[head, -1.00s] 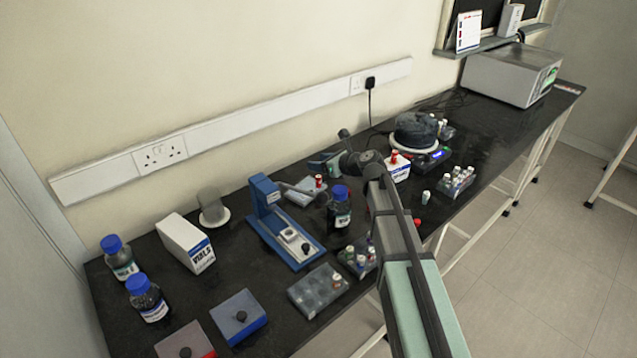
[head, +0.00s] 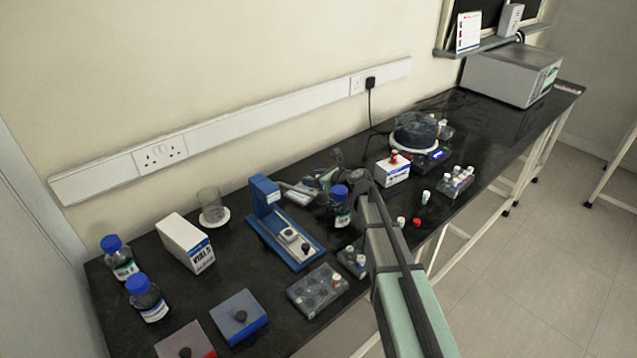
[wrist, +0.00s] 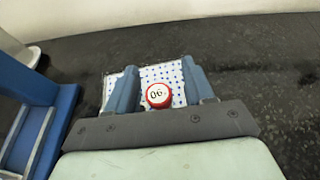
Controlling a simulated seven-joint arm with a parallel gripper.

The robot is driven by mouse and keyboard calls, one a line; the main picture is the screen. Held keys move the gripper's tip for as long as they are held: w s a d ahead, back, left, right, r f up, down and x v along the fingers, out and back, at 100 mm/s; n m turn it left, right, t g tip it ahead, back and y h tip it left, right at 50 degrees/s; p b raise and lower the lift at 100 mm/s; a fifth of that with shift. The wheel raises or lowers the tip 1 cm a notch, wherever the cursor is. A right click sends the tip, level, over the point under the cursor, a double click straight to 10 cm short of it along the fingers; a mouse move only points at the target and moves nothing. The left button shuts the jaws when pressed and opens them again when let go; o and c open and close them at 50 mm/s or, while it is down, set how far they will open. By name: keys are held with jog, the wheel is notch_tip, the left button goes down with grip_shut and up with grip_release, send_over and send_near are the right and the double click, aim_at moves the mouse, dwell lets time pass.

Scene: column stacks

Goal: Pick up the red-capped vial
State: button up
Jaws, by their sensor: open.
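The red-capped vial (wrist: 158,95) shows from above in the wrist view, with a white label bearing dark digits on its cap. It stands over a white pad with blue dots (wrist: 162,73). My gripper (wrist: 160,74) is open, with one finger on each side of the cap and a gap on both sides. In the head view my gripper (head: 327,179) is above the pale pad (head: 297,193) behind the blue-capped bottle, and it hides this vial. The vial's body is hidden under its cap.
A blue stand (head: 264,195) is close on the left. A blue-capped bottle (head: 340,211) stands right in front of my gripper. Another red-topped vial (head: 394,157) is on a white box (head: 392,173). A red cap (head: 417,222) lies near the front edge.

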jog(key=shift+c, duration=0.3)
grip_shut()
dwell(0.3)
notch_tip(320, 180, up, 10)
jog(key=shift+f, duration=4.85)
